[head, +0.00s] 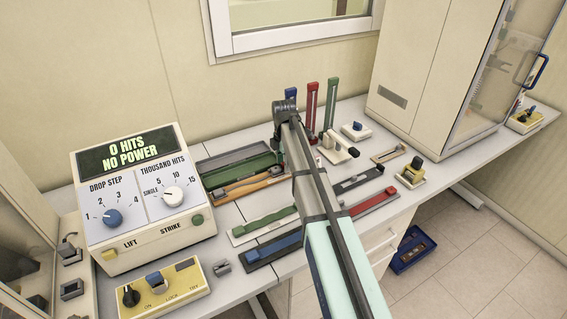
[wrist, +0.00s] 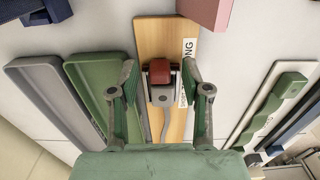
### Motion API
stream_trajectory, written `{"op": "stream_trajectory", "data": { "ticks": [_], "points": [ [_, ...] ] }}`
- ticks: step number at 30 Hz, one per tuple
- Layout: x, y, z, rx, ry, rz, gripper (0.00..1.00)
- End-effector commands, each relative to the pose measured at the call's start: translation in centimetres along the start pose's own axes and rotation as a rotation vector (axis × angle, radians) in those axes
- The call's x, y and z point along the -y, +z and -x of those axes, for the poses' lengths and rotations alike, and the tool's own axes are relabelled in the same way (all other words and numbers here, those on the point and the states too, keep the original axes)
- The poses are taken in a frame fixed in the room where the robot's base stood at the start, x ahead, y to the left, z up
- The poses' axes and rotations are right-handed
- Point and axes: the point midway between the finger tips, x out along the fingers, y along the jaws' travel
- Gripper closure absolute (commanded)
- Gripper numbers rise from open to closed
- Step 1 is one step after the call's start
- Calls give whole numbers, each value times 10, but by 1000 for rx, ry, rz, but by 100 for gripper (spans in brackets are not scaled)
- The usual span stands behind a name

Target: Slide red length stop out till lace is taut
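My gripper (wrist: 158,75) is open, pointing down over a light wooden board (wrist: 155,35) in the wrist view. Its two fingers stand on either side of a dark red block (wrist: 159,69) on a grey metal holder (wrist: 162,95), with a gap on each side. The red block looks like the length stop. A grey lace-like strip (wrist: 163,127) runs from the holder toward my palm; I cannot tell whether it is taut.
A green tray (wrist: 90,78) and grey tray (wrist: 38,85) lie left of the board in the wrist view. A pinkish block (wrist: 207,10) is near its far end. A green-bar fixture (head: 265,225) lies in front, and the control box (head: 145,200) stands left.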

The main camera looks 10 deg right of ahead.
Motion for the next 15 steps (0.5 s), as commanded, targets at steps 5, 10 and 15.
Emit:
{"op": "stream_trajectory", "data": {
  "ticks": [5, 10, 15],
  "points": [
    [0, 0, 0, 0, 1, 0, 52],
    [-1, 0, 6, 0, 1, 0, 52],
    [-1, 0, 29, 1, 3, 0, 52]
  ]
}}
